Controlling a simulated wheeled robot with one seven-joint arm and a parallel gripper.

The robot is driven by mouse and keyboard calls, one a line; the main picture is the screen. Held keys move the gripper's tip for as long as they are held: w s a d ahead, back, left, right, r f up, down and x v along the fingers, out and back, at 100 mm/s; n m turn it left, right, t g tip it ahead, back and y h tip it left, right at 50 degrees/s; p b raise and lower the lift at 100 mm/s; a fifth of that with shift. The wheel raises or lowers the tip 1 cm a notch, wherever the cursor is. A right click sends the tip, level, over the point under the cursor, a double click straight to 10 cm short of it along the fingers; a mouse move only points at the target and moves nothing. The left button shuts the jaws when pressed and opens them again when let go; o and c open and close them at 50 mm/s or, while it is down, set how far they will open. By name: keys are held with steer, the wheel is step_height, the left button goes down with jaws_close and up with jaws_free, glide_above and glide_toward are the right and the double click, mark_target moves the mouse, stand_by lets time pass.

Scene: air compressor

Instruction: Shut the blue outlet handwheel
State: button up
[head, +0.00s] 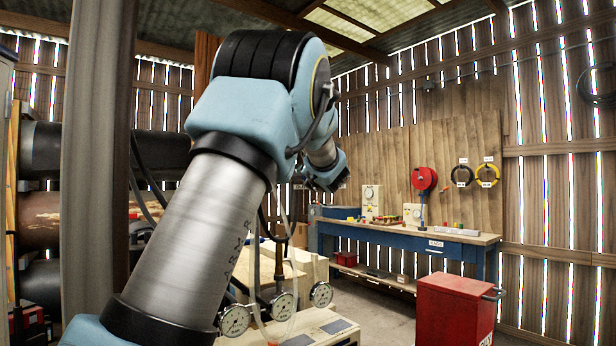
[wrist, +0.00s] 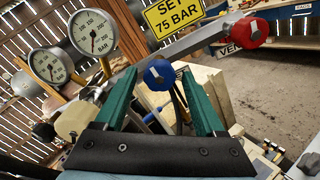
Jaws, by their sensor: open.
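The blue handwheel (wrist: 160,74) is a small round knob in the middle of the wrist view, below a metal pipe. My gripper (wrist: 158,84) is open, with its two green fingers pointing towards the handwheel. In the picture the handwheel lies between the fingertips. It looks to be beyond them, and I see no contact. How far the wheel is turned cannot be told. In the head view my arm covers much of the middle, and neither the blue handwheel nor my fingers can be made out.
A red handwheel (wrist: 250,32) sits right of the blue one. Two gauges (wrist: 94,32) stand at left, near a yellow "75 BAR" sign (wrist: 174,16). A blue workbench (head: 400,236) and a red cabinet (head: 453,312) stand at right, with open floor between.

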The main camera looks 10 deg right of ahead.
steer(key=s+b, duration=0.1)
steer(key=s, duration=0.5)
stand_by(0.3)
steer(key=shift+s, duration=0.1)
